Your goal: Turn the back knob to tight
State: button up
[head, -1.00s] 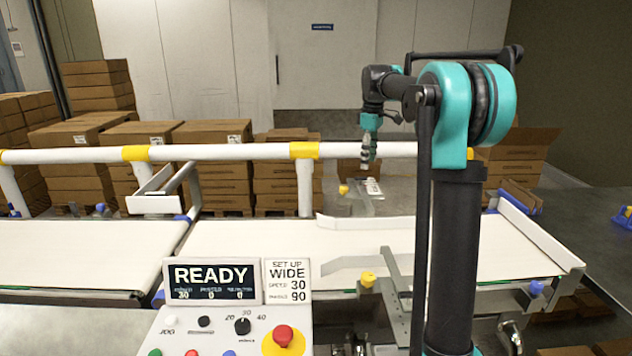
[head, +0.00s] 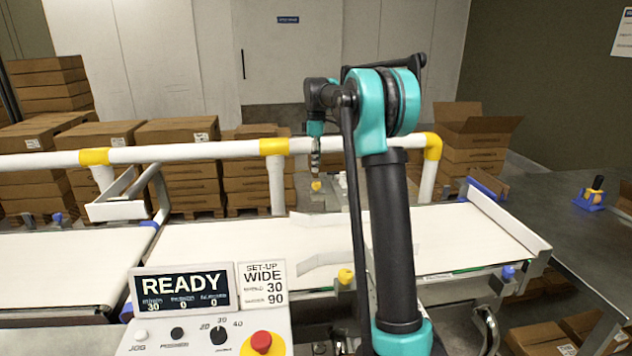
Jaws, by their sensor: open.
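The back knob (head: 316,186) is a small yellow knob behind the far side of the white belt, in the head view. My gripper (head: 316,172) points down just above it, in line with it in the picture. It is small here, and I cannot tell whether the fingers touch the knob. A similar yellow front knob (head: 345,275) sits at the near edge of the belt. My own arm stands to the right and hides part of the belt and guide rails.
Pale guide rails (head: 325,258) lie over the belt (head: 230,250). A white rail (head: 200,152) with yellow joints runs behind it. A control panel (head: 200,338) with a READY display (head: 184,286) stands in front. Cardboard boxes (head: 178,165) are stacked behind. A dark table (head: 570,230) is at right.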

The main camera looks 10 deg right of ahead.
aim_at(316, 187)
notch_tip(316, 187, down, 8)
jog(key=shift+r, duration=0.25)
grip_shut()
dwell(0.4)
